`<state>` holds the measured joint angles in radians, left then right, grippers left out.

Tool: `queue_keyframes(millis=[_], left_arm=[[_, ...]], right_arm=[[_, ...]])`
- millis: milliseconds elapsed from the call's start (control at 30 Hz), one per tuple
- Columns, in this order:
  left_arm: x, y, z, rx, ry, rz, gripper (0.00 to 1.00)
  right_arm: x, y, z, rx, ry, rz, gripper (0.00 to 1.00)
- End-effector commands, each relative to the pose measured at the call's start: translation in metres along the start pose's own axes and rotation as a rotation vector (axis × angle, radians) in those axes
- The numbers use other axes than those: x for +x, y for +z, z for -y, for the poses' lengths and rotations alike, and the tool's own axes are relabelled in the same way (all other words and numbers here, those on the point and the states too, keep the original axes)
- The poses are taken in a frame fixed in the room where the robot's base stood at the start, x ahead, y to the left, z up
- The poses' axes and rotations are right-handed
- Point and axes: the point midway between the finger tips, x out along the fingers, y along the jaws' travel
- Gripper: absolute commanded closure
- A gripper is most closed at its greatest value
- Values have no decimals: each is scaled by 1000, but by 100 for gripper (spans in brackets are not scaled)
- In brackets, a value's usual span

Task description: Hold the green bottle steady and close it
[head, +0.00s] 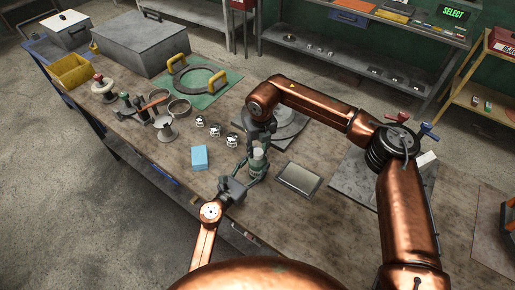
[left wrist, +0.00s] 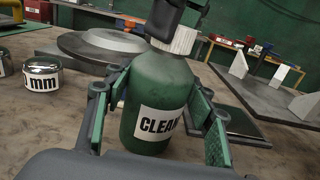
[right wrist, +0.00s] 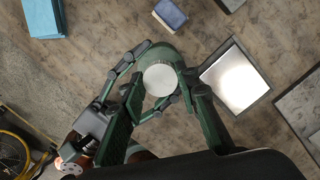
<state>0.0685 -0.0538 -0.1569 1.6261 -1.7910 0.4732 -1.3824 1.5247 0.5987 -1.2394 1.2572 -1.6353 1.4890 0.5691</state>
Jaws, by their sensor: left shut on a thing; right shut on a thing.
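The green bottle (head: 257,163) stands upright on the workbench, with a white label reading "CLEAN" in the left wrist view (left wrist: 160,122). My left gripper (head: 245,180) is shut around the bottle's body, with one finger on each side. A white ribbed cap (left wrist: 180,40) sits at the top of the bottle; it shows as a pale disc in the right wrist view (right wrist: 160,86). My right gripper (right wrist: 163,92) comes from above and is shut on the cap. The neck threads are hidden, so I cannot tell how tightly the cap sits.
A light blue block (head: 199,157) lies left of the bottle. A shiny framed plate (head: 298,178) lies to the right. A round grey disc (head: 288,124) is behind. Several chrome weights (head: 216,130) stand to the left. The bench's front edge is close to my left arm.

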Motion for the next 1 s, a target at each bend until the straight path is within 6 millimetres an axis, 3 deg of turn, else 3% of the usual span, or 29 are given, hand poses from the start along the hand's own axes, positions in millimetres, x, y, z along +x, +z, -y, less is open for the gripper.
queue_keyframes(millis=[33,67,100,233,333,1000], left_arm=[[-2,-12,-1,3,3,-20,94],[-2,-12,-1,3,3,-20,94],[-2,-12,-1,3,3,-20,100],[-2,-12,-2,3,3,-20,100],[-2,-12,-2,3,3,-20,100],[-2,-12,-2,2,4,-20,100]], right_arm=[[2,0,0,0,0,-1,80],[3,0,0,0,0,0,80],[3,0,0,0,0,0,80],[2,0,0,46,-6,-1,80],[2,0,-1,173,-21,-2,80],[3,0,0,1587,-195,-3,80]])
